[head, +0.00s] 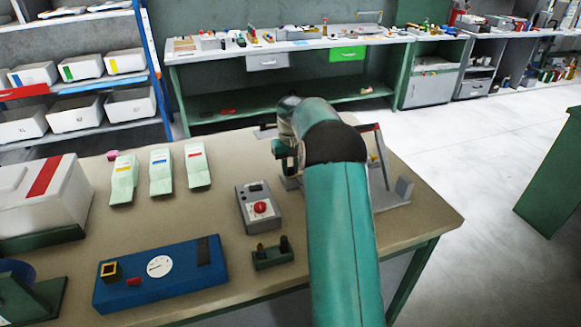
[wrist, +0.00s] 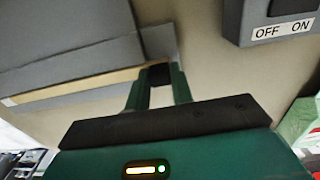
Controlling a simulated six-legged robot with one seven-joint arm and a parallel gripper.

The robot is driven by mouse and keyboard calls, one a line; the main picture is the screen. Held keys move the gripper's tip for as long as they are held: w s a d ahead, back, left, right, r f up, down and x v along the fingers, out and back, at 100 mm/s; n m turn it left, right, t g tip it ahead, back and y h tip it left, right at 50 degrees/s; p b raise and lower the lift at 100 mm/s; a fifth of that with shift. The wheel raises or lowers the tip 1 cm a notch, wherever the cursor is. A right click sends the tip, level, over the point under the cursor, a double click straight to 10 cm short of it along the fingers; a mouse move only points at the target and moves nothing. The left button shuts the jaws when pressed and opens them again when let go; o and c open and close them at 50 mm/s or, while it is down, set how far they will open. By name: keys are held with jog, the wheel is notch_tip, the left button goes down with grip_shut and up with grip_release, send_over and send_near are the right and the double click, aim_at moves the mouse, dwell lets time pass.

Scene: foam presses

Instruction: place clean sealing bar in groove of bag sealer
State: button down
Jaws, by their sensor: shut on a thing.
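My gripper (wrist: 160,78) is shut on a small dark piece, apparently the sealing bar (wrist: 158,72), in the wrist view. Most of the bar is hard to make out. Grey plates of the bag sealer (wrist: 70,45) lie just left of the fingertips, with a long tan strip (wrist: 75,85) along them. I cannot tell whether the bar touches the sealer or sits in its groove. In the head view, the bag sealer (head: 392,196) stands at the table's right end, with a raised red-tipped lever. My arm hides its middle and my fingertips.
A grey switch box (head: 258,208) with a red knob stands left of my arm; an OFF/ON box edge (wrist: 275,22) shows close by in the wrist view. A small dark-green stand (head: 272,256), a blue device (head: 160,272) and pale green packs (head: 160,171) are on the table (head: 225,238).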

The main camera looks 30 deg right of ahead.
jog(key=shift+f, duration=0.15)
jog(key=c, duration=1.2)
grip_release()
jog(key=shift+w, duration=0.1)
notch_tip(320, 180, up, 11)
jog(key=s+a+r+n+t+h, duration=0.1)
jog(key=s+a+r, duration=0.5)
jog(key=a, duration=0.3)
jog(key=s+a+r+n+t, duration=0.1)
jog(key=s+a+r, duration=0.6)
jog(key=a, duration=0.3)
jog(key=s+a+f+t, duration=0.1)
jog(key=s+a+f, duration=0.2)
jog(key=s, duration=0.7)
jog(key=s+a+f+n+t+y, duration=0.1)
jog(key=s+a+f, duration=0.3)
jog(key=s+a, duration=0.4)
jog(key=s+t, duration=0.1)
jog(key=s, duration=0.2)
jog(key=shift+s+a+t, duration=0.15)
jog(key=shift+t, duration=0.15)
